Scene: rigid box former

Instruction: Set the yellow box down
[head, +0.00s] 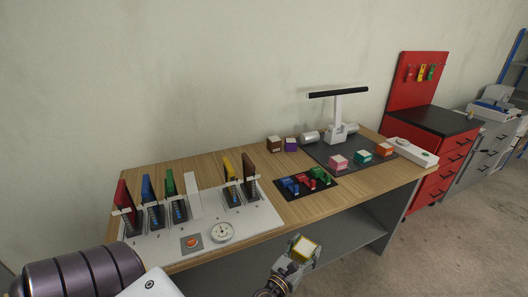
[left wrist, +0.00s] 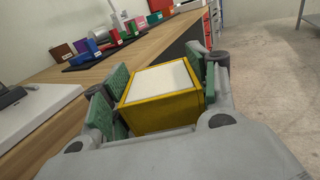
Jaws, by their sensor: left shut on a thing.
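The yellow box (head: 305,248) has a pale top face. My left gripper (head: 297,257) is shut on it, out in front of the workbench's front edge and not over the bench top. In the left wrist view the yellow box (left wrist: 165,110) sits between the green-padded fingers of the left gripper (left wrist: 158,98), its white top facing up and its yellow side facing the palm. The wooden bench top (head: 350,188) lies behind it. My right gripper is not in view.
A white board (head: 265,217) with several coloured upright pieces and a dial (head: 221,232) fills the bench's left. A black mat (head: 322,190) holds small coloured parts. Brown (head: 274,144) and purple (head: 291,145) boxes stand behind.

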